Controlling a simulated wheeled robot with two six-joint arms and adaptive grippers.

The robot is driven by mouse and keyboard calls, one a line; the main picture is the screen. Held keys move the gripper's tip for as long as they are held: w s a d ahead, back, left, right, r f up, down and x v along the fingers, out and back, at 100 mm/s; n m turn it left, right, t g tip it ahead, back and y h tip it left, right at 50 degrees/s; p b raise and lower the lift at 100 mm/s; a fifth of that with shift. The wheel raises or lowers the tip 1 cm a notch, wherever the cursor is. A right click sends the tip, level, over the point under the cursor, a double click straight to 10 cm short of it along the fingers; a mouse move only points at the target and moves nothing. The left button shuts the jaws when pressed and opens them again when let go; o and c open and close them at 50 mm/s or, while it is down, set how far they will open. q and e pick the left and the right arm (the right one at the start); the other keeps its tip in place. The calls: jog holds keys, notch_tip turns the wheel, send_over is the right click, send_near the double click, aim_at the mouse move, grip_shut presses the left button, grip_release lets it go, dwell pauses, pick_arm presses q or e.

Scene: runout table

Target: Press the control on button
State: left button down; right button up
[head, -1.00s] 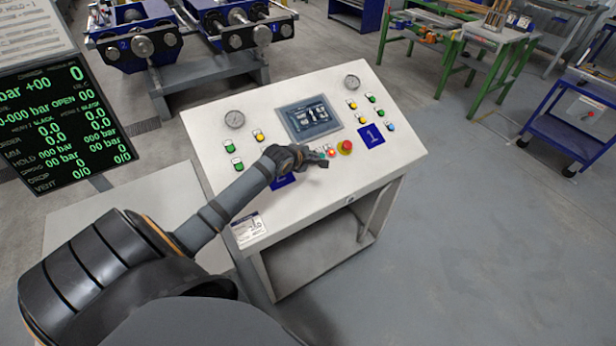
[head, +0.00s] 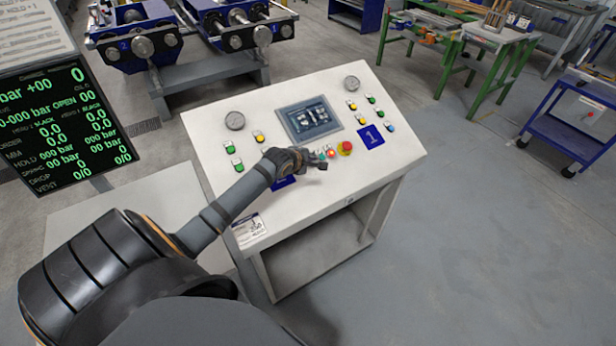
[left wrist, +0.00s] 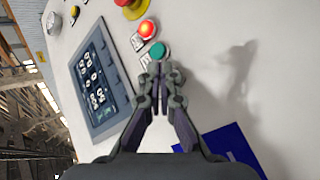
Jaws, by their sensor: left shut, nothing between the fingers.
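The white control panel (head: 235,170) stands ahead of me with a sloped top. My left gripper (head: 322,165) is over its lower middle, shut and empty. In the left wrist view the fingertips (left wrist: 158,68) point at a teal-green button (left wrist: 158,51), just short of it in the picture; I cannot tell whether they touch. Beside it is a lit red button (left wrist: 146,28), also visible in the head view (head: 331,154). A red emergency knob on a yellow base (head: 346,147) is further right. The label text is too small to read. My right gripper is not in view.
The panel carries a screen (head: 310,118), two gauges, several green and yellow buttons, and a blue plate marked 1 (head: 371,136). A text display (head: 68,125) stands at the left. A blue cart (head: 575,115) is at the right. The floor right of the panel is clear.

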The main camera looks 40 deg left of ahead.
pick_arm(q)
jog(key=shift+a+f, duration=0.1)
dwell(0.5)
jog(key=shift+w+a+f, duration=0.1)
jog(key=shift+f, duration=0.25)
dwell(0.3)
jog(key=shift+d+r+p, duration=0.35)
jog(key=shift+r+p, duration=0.5)
jog(key=shift+p, duration=0.6)
jog(key=shift+r+p, duration=0.35)
jog(key=shift+p, duration=0.15)
jog(key=r+p, duration=0.1)
jog(key=p, duration=0.1)
jog(key=s+d+r+p, duration=0.1)
jog(key=r+p, duration=0.1)
jog(key=p, duration=0.1)
jog(key=d+r+p, duration=0.1)
jog(key=p, duration=0.1)
jog(key=shift+s+d+r+p, duration=0.15)
jog(key=shift+r+p, duration=0.2)
jog(key=shift+r, duration=0.05)
